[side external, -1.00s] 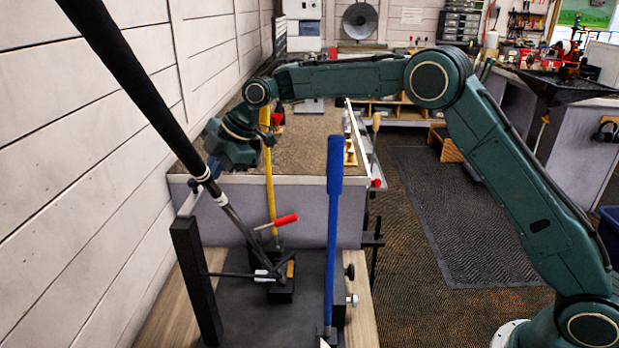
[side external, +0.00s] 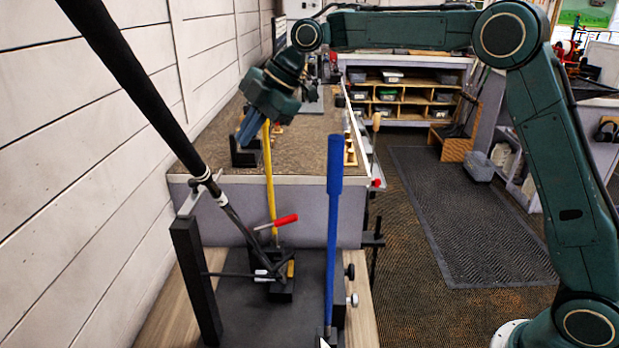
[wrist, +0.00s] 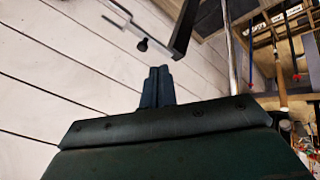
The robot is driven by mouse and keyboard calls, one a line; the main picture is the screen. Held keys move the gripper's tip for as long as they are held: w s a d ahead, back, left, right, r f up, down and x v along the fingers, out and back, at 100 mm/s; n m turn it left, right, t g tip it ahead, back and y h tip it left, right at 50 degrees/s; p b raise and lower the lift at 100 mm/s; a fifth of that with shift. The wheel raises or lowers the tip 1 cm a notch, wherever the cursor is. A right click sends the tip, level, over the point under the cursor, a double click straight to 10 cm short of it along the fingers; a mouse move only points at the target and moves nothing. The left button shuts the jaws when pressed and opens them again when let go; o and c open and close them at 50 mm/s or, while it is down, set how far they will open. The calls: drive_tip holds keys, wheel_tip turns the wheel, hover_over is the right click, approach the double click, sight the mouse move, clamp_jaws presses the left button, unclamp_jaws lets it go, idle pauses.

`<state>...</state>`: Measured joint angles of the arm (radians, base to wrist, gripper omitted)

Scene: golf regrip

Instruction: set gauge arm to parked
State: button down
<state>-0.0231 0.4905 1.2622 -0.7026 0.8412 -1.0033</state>
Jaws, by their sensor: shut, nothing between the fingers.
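My gripper (side external: 249,132) is shut and empty, pointing down and left above the far bench, behind the golf club. In the wrist view its fingers (wrist: 157,84) are together, with nothing between them. The golf club (side external: 150,110) slants from the upper left down to a dark fixture. A black post (side external: 194,275) stands at the fixture's left, with a light grey bracket (side external: 189,200) at its top beside the shaft. I cannot tell for sure which part is the gauge arm. A thin grey bar (wrist: 122,14) with a dark knob (wrist: 143,45) shows in the wrist view, apart from my fingers.
A blue upright lever (side external: 334,220) and a yellow one (side external: 269,185) rise near the fixture. A red-handled clamp (side external: 284,221) sits between them. The white plank wall (side external: 90,180) is close on the left.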

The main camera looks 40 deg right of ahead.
drive_tip(key=v, duration=0.9)
drive_tip(key=shift+w+d, duration=0.15)
drive_tip(key=shift+d, duration=0.05)
drive_tip(key=s+d+r+m+t+h, duration=0.1)
drive_tip(key=s+d+m+h, duration=0.15)
drive_tip(key=s+m, duration=1.1)
drive_tip(key=s+d+f+m+h, duration=0.1)
drive_tip(key=s+d+f+m, duration=0.1)
drive_tip(key=s+f, duration=0.2)
drive_tip(key=s+d+f+m, duration=0.2)
drive_tip(key=s+f, duration=0.2)
drive_tip(key=s, duration=0.7)
drive_tip(key=s+d+f+m+h, duration=0.1)
drive_tip(key=s+d+f+m, duration=0.1)
drive_tip(key=s, duration=0.5)
wheel_tip(320, 180, down, 2)
drive_tip(key=shift+s+d+h, duration=0.35)
drive_tip(key=shift+d, duration=0.2)
drive_tip(key=shift+w, duration=0.2)
